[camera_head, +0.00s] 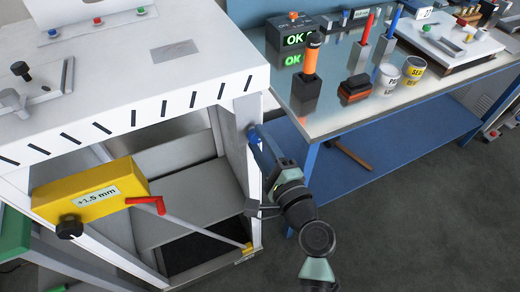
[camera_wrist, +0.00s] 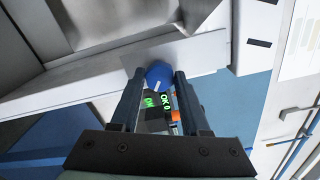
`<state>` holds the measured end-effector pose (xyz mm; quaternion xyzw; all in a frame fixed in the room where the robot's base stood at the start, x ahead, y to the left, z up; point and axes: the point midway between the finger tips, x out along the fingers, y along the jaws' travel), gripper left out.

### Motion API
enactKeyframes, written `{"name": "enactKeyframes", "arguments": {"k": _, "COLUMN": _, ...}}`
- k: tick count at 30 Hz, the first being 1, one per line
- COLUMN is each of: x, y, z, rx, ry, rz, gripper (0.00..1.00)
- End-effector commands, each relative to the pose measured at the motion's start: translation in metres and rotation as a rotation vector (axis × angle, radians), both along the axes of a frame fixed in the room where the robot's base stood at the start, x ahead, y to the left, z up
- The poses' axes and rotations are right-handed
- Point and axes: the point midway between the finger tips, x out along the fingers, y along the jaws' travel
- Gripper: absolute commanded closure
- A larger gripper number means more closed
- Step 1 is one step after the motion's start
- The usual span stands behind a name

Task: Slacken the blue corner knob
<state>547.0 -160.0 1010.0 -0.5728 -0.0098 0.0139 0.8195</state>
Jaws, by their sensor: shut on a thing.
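The blue corner knob (camera_head: 253,134) is on the upright post at the right front corner of the white frame (camera_head: 200,80). In the wrist view the round blue knob (camera_wrist: 159,76) has a pale mark on its face and sits between my two fingertips. My gripper (camera_head: 258,146) reaches up to it from the lower right and is shut on it, with one finger on each side (camera_wrist: 158,84). In the head view my gripper partly hides the knob.
A yellow box (camera_head: 92,192) marked +1.5 mm, with a black knob (camera_head: 69,227) and a red handle (camera_head: 146,202), is at the left. A workbench (camera_head: 330,115) with a display (camera_head: 297,36) reading OK, cups and tools stands at the right. The floor (camera_head: 400,225) at lower right is clear.

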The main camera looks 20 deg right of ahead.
Motion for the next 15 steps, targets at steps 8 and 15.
{"name": "enactKeyframes", "arguments": {"k": 8, "x": -0.0001, "y": 0.0, "z": -0.0058, "rx": -0.267, "ry": -0.01, "rz": 0.0, "gripper": 1.0}}
{"name": "enactKeyframes", "arguments": {"k": 15, "x": -0.0002, "y": 0.0001, "z": -0.0058, "rx": -0.482, "ry": -0.016, "rz": 0.0, "gripper": 1.0}}
